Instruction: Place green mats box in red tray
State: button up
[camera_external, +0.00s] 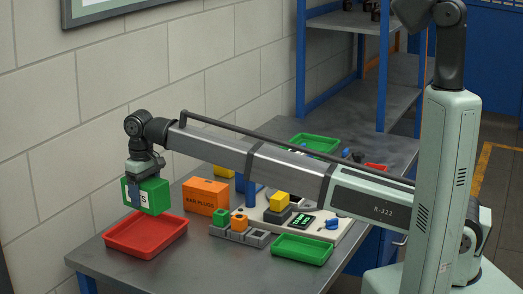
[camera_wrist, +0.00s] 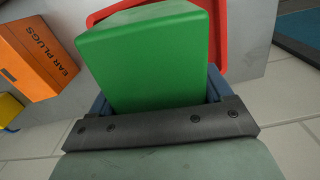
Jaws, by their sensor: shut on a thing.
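The green mats box (camera_external: 154,196) hangs in my gripper (camera_external: 136,190) above the red tray (camera_external: 146,249) at the left end of the table. The gripper is shut on the box. The box's white label is partly covered by a finger. In the wrist view, the green box (camera_wrist: 150,55) fills the middle between the blue fingers of my gripper (camera_wrist: 160,95). The red tray (camera_wrist: 222,30) shows behind and beyond it, partly hidden by the box. In the external view the tray's visible inside is empty, and the box is apart from it.
An orange ear plugs box (camera_external: 206,196) stands right of the tray. Further right are a green tray (camera_external: 302,249), a block holder (camera_external: 240,234) and a pale board with several coloured parts (camera_external: 335,229). Another green tray (camera_external: 315,142) lies farther back. A wall runs behind the table.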

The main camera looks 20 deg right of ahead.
jog(key=shift+w+a+r, duration=0.15)
jog(key=shift+w+a, duration=0.3)
jog(key=shift+a, duration=0.15)
jog(key=shift+n, duration=0.6)
send_near(146, 236)
jog(key=shift+s+d+f, duration=0.1)
jog(key=shift+d+f, duration=0.05)
jog(key=shift+f, duration=2.4)
jog(key=shift+f, duration=0.15)
jog(key=o, duration=1.1)
notch_tip(146, 236, up, 12)
jog(key=shift+r, duration=0.15)
